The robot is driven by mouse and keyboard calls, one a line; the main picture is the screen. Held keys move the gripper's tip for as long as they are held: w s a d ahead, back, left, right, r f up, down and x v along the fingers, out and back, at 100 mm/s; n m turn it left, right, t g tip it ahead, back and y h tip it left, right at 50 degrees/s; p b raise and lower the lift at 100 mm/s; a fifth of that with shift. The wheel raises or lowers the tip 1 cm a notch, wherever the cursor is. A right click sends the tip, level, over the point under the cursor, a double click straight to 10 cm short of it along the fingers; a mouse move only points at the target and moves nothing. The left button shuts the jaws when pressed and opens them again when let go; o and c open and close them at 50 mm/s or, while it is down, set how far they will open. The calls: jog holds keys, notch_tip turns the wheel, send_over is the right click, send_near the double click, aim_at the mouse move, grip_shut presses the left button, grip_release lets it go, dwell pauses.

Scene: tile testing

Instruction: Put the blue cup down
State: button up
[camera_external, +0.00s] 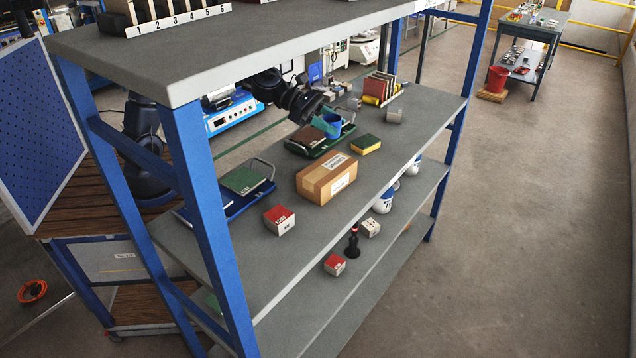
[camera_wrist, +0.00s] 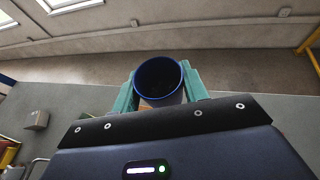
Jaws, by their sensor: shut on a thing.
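The blue cup (camera_external: 335,124) is upright at the green tray (camera_external: 318,153) on the shelf's upper level. In the wrist view the cup (camera_wrist: 160,78) shows its open rim and dark inside. My gripper (camera_external: 325,125) reaches in from the back of the shelf, with its teal fingers shut on the cup. The fingers lie on both sides of the cup in the wrist view. I cannot tell whether the cup's base touches the tray or is a little above it.
A reddish-brown tile block (camera_external: 306,138) is on the tray's left part. A yellow-and-green sponge (camera_external: 366,144), a cardboard box (camera_external: 327,180) and a grey cylinder (camera_external: 394,116) stand nearby. A top board (camera_external: 250,40) overhangs the left part.

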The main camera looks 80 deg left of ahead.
jog(key=s+d+m+g+h, duration=0.3)
jog(key=s+d+m+h, duration=0.1)
jog(key=s+d, duration=0.95)
jog(key=m+g+h, duration=0.2)
jog(key=m+g, duration=0.1)
send_over(248, 252)
notch_tip(248, 252, down, 20)
jog(key=shift+r, duration=0.15)
jog(key=shift+f, duration=0.2)
jog(key=o, duration=1)
jog(key=shift+o, duration=0.2)
jog(key=shift+r, duration=0.15)
jog(key=shift+s+a+r, duration=0.15)
jog(key=shift+a+r, duration=0.1)
jog(key=shift+a, duration=0.2)
jog(key=shift+v, duration=5.5)
